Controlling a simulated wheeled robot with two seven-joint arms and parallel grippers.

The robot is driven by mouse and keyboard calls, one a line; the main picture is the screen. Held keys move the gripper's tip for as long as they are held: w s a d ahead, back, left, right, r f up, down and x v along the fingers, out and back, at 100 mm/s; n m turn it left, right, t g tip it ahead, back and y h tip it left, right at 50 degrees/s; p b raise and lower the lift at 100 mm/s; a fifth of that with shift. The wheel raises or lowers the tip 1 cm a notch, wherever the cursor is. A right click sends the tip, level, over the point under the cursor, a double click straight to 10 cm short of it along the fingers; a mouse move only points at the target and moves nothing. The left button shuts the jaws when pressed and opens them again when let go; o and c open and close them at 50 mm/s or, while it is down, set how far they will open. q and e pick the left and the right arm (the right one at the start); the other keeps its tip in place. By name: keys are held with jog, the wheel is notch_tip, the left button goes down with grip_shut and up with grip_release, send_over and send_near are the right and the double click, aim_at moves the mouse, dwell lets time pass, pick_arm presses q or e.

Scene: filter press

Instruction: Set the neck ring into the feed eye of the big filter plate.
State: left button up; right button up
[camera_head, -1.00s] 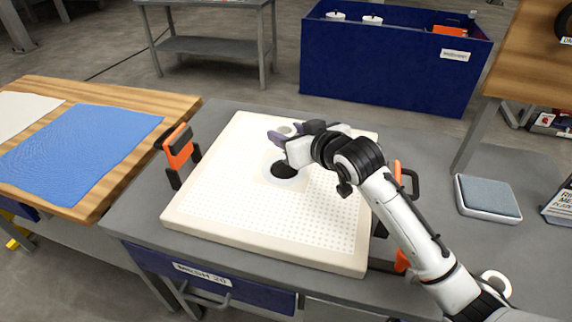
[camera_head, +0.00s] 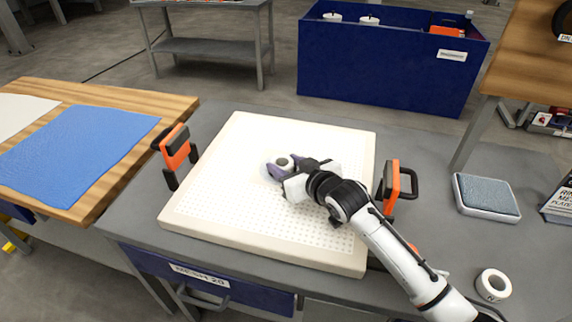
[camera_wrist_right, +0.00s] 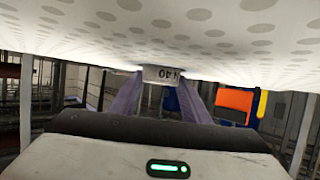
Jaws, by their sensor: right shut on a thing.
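The big filter plate (camera_head: 215,205), a cream perforated square, lies flat on the grey table. My right gripper (camera_head: 281,166) reaches over its middle, with purple fingers shut on the neck ring (camera_head: 285,161). The ring is a small white collar with a dark bore, over the feed eye, which the ring and fingers mostly hide. In the right wrist view, the ring (camera_wrist_right: 160,73), marked with what looks like "40", sits between the fingers against or very close to the plate face (camera_wrist_right: 230,45). I cannot tell how far it is in. My left gripper is not in view.
Orange-and-black clamps stand left (camera_head: 177,152) and right (camera_head: 392,182) of the plate. Another white ring (camera_head: 493,285) lies on the table at lower right, near my forearm. A grey pad (camera_head: 486,194) lies at right. A blue cloth (camera_head: 75,150) lies on the wooden bench.

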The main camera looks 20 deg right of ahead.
jog(key=shift+s+f, duration=0.2)
jog(key=shift+f, duration=0.45)
jog(key=o, duration=1)
jog(key=shift+s+a+f, duration=0.1)
jog(key=shift+f, duration=0.1)
jog(key=shift+r, duration=0.4)
jog(key=v, duration=0.8)
jog(key=r+v, duration=0.1)
jog(key=v, duration=0.3)
jog(key=shift+w+r+p, duration=0.1)
jog(key=shift+w+p, duration=0.15)
jog(key=shift+p, duration=0.1)
